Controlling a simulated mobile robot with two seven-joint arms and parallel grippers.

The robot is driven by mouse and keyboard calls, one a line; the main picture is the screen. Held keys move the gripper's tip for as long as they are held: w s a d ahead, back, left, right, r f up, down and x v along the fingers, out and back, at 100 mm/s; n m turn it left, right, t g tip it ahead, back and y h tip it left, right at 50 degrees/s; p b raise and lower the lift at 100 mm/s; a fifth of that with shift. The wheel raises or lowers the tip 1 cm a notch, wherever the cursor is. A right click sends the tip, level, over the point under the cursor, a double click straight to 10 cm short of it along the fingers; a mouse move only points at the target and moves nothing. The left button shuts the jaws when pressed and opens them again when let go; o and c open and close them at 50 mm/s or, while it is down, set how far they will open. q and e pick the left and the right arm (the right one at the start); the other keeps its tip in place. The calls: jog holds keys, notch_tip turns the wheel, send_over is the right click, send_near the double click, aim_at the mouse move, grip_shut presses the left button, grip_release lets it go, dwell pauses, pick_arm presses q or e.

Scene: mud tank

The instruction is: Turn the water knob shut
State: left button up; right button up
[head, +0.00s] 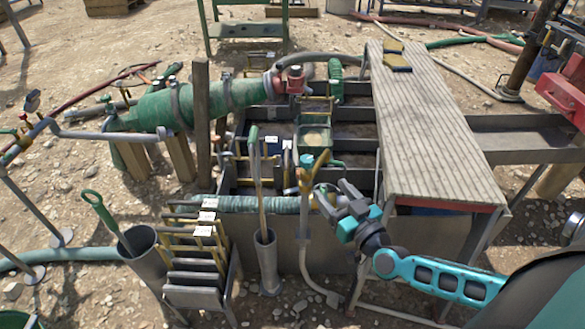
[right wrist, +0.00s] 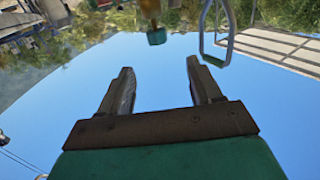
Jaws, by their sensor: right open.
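An upright grey pipe (head: 305,240) stands at the front of the tank. My left gripper is out of view.
A slatted plank walkway (head: 425,130) lies over the tank's right side. A grey tube with a long-handled tool (head: 267,255) and a rack of yellow-edged frames (head: 195,265) stand at the front left. A grey loop (right wrist: 217,40) shows beyond the fingers.

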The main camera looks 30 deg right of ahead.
aim_at(311, 164)
jog(key=w+b, duration=0.1)
jog(key=w, duration=0.3)
jog(key=w+b, duration=0.1)
jog(key=w, duration=0.3)
jog(key=w+b, duration=0.1)
jog(key=w, duration=0.2)
jog(key=shift+w+d+b, duration=0.3)
jog(key=shift+w+d, duration=0.05)
jog(key=shift+w, duration=0.05)
jog(key=shift+w+r, duration=0.1)
jog(key=shift+w, duration=0.55)
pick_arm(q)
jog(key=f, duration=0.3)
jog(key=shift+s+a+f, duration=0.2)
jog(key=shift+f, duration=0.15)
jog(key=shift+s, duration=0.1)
